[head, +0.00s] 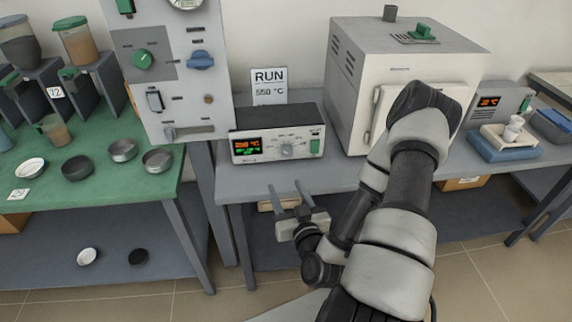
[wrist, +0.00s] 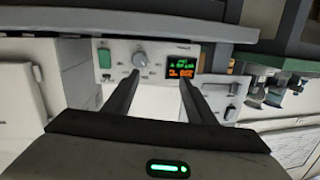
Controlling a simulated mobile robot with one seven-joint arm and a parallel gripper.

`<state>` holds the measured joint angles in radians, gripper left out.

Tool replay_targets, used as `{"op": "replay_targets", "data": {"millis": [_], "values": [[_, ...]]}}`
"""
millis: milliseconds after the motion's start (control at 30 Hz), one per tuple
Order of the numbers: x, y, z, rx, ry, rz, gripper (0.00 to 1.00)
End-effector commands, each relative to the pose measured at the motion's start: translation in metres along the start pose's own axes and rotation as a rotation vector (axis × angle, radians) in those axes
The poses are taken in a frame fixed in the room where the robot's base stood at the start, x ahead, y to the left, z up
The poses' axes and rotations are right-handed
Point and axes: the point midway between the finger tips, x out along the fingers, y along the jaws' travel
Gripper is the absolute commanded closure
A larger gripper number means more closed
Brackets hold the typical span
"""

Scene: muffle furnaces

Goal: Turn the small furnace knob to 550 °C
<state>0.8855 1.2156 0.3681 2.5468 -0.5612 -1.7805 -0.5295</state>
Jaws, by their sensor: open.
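The grey round knob (head: 287,150) sits on the front panel of a small controller box (head: 308,160), with scale marks around it. An orange and green display (head: 246,144) is left of the knob; its figures are too small to read surely. My gripper (head: 286,186) is open and empty, below and in front of the panel, fingers pointing toward it. The wrist view is upside down: the knob (wrist: 140,60) appears just beyond the left fingertip and the display (wrist: 181,67) beyond the right one. The fingers look apart from the knob.
A sign (head: 268,86) behind the box reads RUN 550 °C. A white furnace (head: 350,95) stands to the right, partly behind my arm. A tall panel with a green knob (head: 143,59) and blue knob (head: 201,60) stands left. The grey bench edge (head: 240,196) lies near my gripper.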

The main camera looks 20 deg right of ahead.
Motion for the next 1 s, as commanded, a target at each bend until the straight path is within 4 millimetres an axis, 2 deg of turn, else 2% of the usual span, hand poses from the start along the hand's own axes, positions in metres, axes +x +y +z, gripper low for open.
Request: {"op": "replay_targets", "data": {"millis": [33, 200, 367, 567, 1000], "values": [[-0.008, 0.006, 0.01, 0.046, 0.03, 0.042, 0.49], [-0.024, 0.022, 0.01, 0.12, 0.11, 0.134, 0.49], [-0.018, 0.025, 0.007, 0.126, 0.128, 0.147, 0.49], [0.017, 0.031, 0.002, 0.125, 0.129, 0.148, 0.49], [0.11, 0.046, -0.007, 0.126, 0.125, 0.148, 0.49]]}}
